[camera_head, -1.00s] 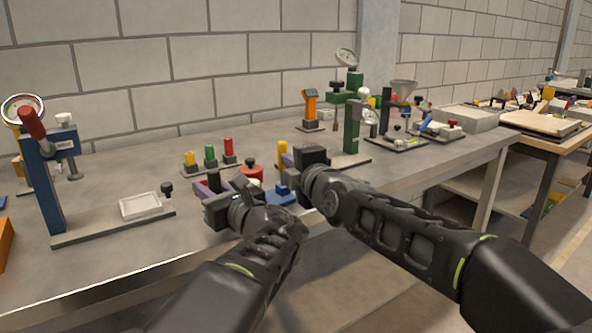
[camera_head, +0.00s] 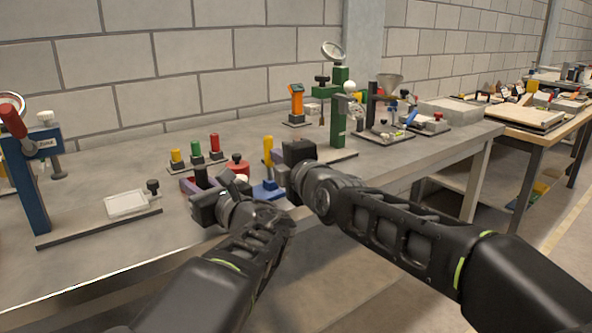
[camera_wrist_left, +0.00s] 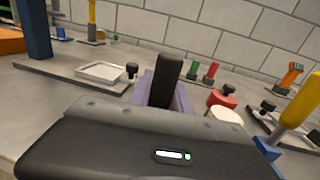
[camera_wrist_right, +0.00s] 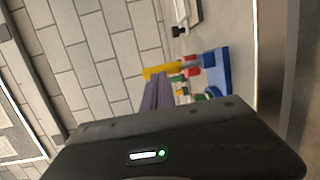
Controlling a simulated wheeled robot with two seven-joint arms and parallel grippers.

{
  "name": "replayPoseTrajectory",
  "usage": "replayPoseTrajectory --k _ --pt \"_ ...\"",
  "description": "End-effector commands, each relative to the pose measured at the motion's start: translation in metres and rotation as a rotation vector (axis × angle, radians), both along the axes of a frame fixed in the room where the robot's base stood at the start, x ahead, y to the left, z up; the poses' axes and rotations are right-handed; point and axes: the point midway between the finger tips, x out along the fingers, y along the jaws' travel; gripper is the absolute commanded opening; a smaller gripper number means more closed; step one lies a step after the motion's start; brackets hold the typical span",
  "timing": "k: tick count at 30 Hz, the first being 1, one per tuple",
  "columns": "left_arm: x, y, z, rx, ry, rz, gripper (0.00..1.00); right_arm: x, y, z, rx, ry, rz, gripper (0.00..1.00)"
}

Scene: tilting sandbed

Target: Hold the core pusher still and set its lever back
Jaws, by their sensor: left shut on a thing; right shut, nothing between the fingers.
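The core pusher appears to be the unit with a blue base (camera_head: 268,191) and an upright yellow lever (camera_head: 267,148). Both show at the right of the left wrist view, base (camera_wrist_left: 268,148) and lever (camera_wrist_left: 303,100). My left gripper (camera_head: 199,180) is shut on a black upright block (camera_wrist_left: 166,80), left of the blue base. Whether that block joins the base is hidden. My right gripper (camera_head: 281,168) is shut and empty, just right of the lever and apart from it. In the right wrist view its purple fingers (camera_wrist_right: 157,92) are together, beside the yellow lever (camera_wrist_right: 160,71).
Yellow, green and red pegs (camera_head: 196,150) and a red knobbed pot (camera_head: 237,165) stand behind. A blue press (camera_head: 40,190) with a white tray (camera_head: 126,203) is left. A green stand (camera_head: 339,120) is behind my right gripper.

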Motion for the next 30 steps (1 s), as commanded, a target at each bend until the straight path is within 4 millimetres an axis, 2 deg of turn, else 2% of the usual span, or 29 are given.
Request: replayPoseTrajectory --k 6,13,21,30 --pt "0.000 0.000 0.000 -0.001 0.001 -0.001 0.00 -0.037 -0.015 0.005 0.004 -0.001 0.005 0.00" --pt "0.000 0.000 0.000 0.000 0.000 0.000 0.00 -0.064 -0.028 0.007 0.005 -0.001 0.006 0.00" --pt "0.000 0.000 0.000 0.000 0.000 0.000 0.00 -0.082 -0.037 0.013 0.004 -0.010 0.001 0.00" --pt "0.000 0.000 0.000 0.000 0.000 0.000 0.00 -0.088 -0.043 0.009 0.003 -0.001 0.000 0.00"
